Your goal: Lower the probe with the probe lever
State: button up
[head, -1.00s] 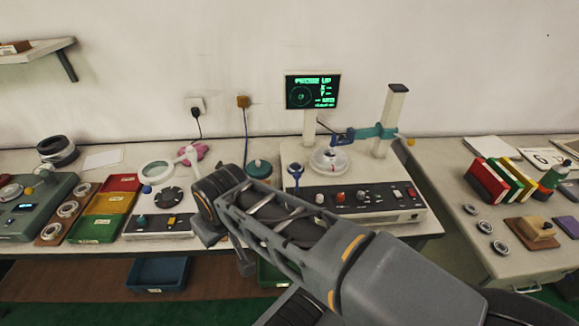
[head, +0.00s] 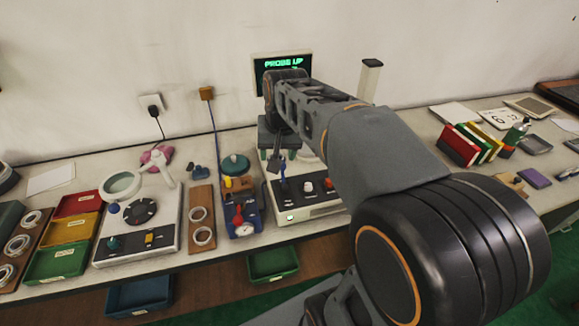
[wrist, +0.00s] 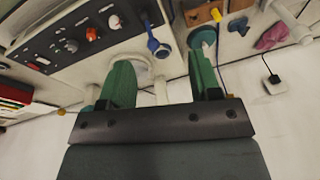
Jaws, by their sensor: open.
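The probe lever is a blue upright lever with a round knob (head: 282,172) at the left front of the measuring machine (head: 308,210). In the wrist view the blue lever (wrist: 158,48) shows just beyond and between my fingertips. My gripper (head: 278,157) is open and empty, above and behind the lever in the head view. Its two green fingers also show in the wrist view (wrist: 160,72), spread apart and apparently not touching the lever. The monitor (head: 284,63) reads "PROBE UP". My arm hides the probe and most of the machine in the head view.
Knobs and switches (wrist: 91,33) line the machine's front panel beside the lever. A small red-and-blue device (head: 241,218) and a ring board (head: 201,220) stand left of the machine. A teal round-topped item (wrist: 203,38) is near one finger. Books (head: 470,143) stand at right.

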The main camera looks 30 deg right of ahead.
jog(key=w+d+f+m+g+b, duration=0.2)
jog(key=w+d+f+m, duration=0.15)
jog(key=w+d, duration=0.55)
jog(key=m, duration=0.1)
send_near(283, 177)
jog(key=shift+y, duration=0.4)
jog(key=f, duration=0.2)
jog(key=w+f, duration=0.1)
jog(key=f, duration=0.1)
jog(key=w+f, duration=0.1)
jog(key=f, duration=0.1)
jog(key=shift+w+d, duration=0.25)
jog(key=shift+r, duration=0.1)
jog(key=shift+c, duration=0.3)
grip_shut()
